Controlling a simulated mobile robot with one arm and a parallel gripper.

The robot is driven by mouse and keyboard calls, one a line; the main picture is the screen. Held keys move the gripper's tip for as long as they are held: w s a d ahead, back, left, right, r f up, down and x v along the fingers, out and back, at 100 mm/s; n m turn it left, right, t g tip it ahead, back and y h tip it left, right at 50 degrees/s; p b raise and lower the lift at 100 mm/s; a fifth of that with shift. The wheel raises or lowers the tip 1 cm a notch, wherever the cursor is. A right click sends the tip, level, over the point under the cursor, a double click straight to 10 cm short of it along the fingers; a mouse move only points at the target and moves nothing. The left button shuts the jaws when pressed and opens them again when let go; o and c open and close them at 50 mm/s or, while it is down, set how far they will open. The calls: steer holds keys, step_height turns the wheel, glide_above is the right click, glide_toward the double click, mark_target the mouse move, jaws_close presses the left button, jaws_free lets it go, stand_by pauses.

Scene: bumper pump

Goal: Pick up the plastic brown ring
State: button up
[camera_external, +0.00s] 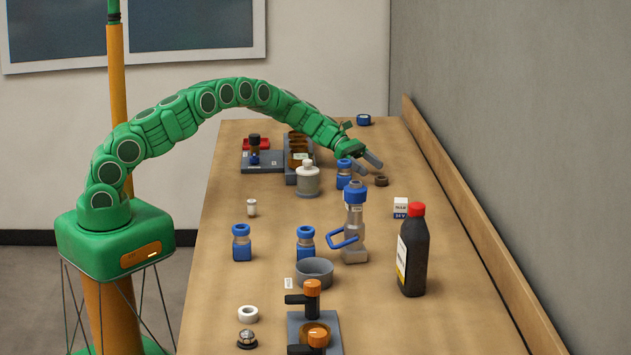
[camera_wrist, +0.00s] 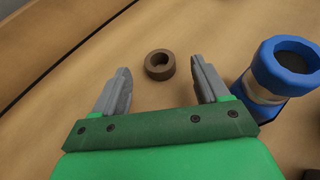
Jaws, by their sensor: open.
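The brown ring (camera_external: 381,181) lies flat on the table, just beyond my gripper's tips in the external view. In the wrist view the ring (camera_wrist: 160,65) lies ahead of the gap between the two grey fingers, its hole facing up. My gripper (camera_wrist: 160,82) is open and empty, with the ring near the middle of the gap and a little forward of the fingertips. In the external view my gripper (camera_external: 366,162) reaches down toward the table beside the ring. I cannot tell its exact height above the table.
A blue-capped bottle (camera_wrist: 268,80) stands close to my right finger in the wrist view; it also shows in the external view (camera_external: 344,175). A raised wooden edge (camera_external: 470,205) runs along the wall.

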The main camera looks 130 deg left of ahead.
mark_target(385, 180)
steer(key=shift+f+x, duration=0.15)
steer(key=shift+x, duration=1.05)
steer(key=shift+f+x, duration=0.15)
steer(key=shift+x, duration=1.1)
steer(key=shift+s+a, duration=0.1)
steer(key=c, duration=1.1)
